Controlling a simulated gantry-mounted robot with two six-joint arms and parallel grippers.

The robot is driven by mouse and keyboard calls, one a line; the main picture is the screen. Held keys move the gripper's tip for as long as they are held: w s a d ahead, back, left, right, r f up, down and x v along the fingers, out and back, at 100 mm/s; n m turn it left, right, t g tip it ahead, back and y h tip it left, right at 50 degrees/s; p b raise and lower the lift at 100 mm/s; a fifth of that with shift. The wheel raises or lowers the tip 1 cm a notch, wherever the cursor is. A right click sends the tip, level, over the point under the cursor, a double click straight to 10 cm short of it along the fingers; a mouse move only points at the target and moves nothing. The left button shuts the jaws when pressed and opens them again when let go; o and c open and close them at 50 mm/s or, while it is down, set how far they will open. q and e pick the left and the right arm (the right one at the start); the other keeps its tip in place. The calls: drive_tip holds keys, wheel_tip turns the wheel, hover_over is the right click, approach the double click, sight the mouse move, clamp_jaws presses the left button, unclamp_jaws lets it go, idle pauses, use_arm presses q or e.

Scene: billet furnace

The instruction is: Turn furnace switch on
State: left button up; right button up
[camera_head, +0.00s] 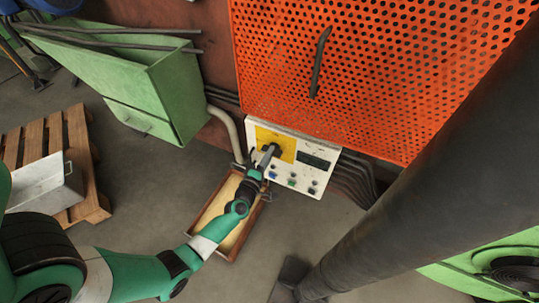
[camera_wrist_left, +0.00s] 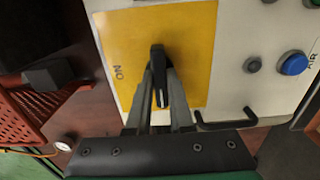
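The furnace switch (camera_head: 273,149) is a black knob on a yellow plate (camera_head: 283,139) at the upper left of the white control panel (camera_head: 319,187). In the left wrist view, the switch (camera_wrist_left: 158,58) sits near the middle of the yellow plate (camera_wrist_left: 198,32), and the ON lettering shows to its left. My left gripper (camera_head: 267,157) is at the switch. In the left wrist view, the two fingers of my left gripper (camera_wrist_left: 159,80) lie on either side of the black handle and appear closed on it, partly hiding it. My right gripper is not in view.
The panel also has a dark display (camera_head: 313,160) and several buttons, including a blue one (camera_wrist_left: 294,64). An orange perforated screen (camera_head: 390,60) stands above. A green cabinet (camera_head: 150,85), a wooden pallet (camera_head: 85,160) and a shallow tray (camera_head: 227,247) are nearby.

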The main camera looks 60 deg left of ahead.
use_arm(q)
clamp_jaws()
drive_tip(key=shift+m, duration=0.4)
drive_tip(key=shift+m+p, duration=3.05)
drive_tip(key=shift+m, duration=5.55)
drive_tip(key=o, duration=0.6)
unclamp_jaws()
